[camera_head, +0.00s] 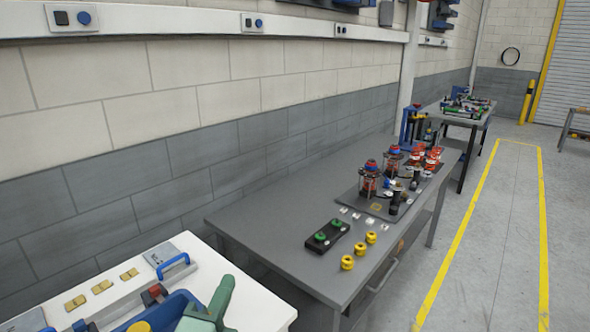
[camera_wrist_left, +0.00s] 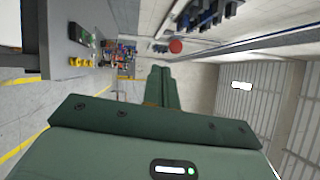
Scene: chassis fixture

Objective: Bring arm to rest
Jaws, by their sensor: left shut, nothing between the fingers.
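My left gripper (camera_head: 222,290) is green and shows at the bottom edge of the head view, in front of the white table's right part. In the left wrist view its two fingers (camera_wrist_left: 160,78) lie together, shut with nothing between them. They point away over open room, apart from any object. The rest of my left arm is mostly cut off by the lower edge of the head view. My right gripper is in neither view.
A white table (camera_head: 255,300) carries a blue bin (camera_head: 180,305) and a blue-handled part (camera_head: 172,263). A grey bench (camera_head: 265,225) beyond holds a black block with green knobs (camera_head: 327,235), yellow pieces (camera_head: 359,250) and a dark fixture board (camera_head: 377,208).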

